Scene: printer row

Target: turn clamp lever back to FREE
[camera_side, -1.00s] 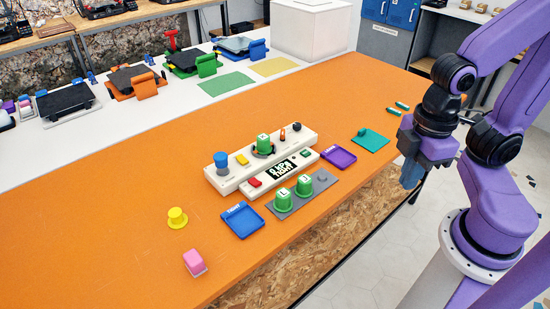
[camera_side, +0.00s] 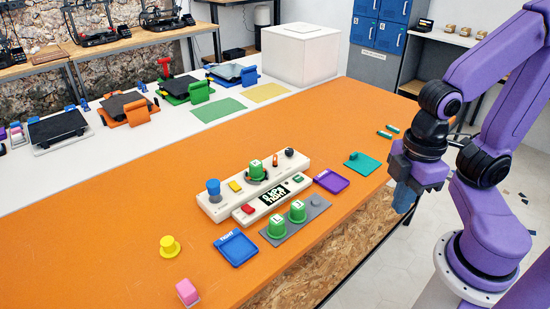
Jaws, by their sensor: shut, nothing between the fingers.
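A long white console (camera_side: 217,209) sits on the orange table. A green capped cup (camera_side: 256,169) stands on it in a dark ring with an orange edge. A small orange upright part (camera_side: 276,159) is just right of the cup; it may be the clamp lever, but it is too small to be sure or to read its setting. The display (camera_side: 273,195) shows text that seems to read 0 kPa TIGHT. My gripper (camera_side: 403,204) is shut and empty, pointing down beyond the table's right edge, well apart from the console.
Around the console are a blue tray (camera_side: 237,249), a purple tray (camera_side: 331,181), a teal pad (camera_side: 360,162) and a grey plate (camera_side: 273,240) with two green cups (camera_side: 298,211). A yellow knob (camera_side: 170,246) and a pink block (camera_side: 187,292) lie front left. The table's left part is clear.

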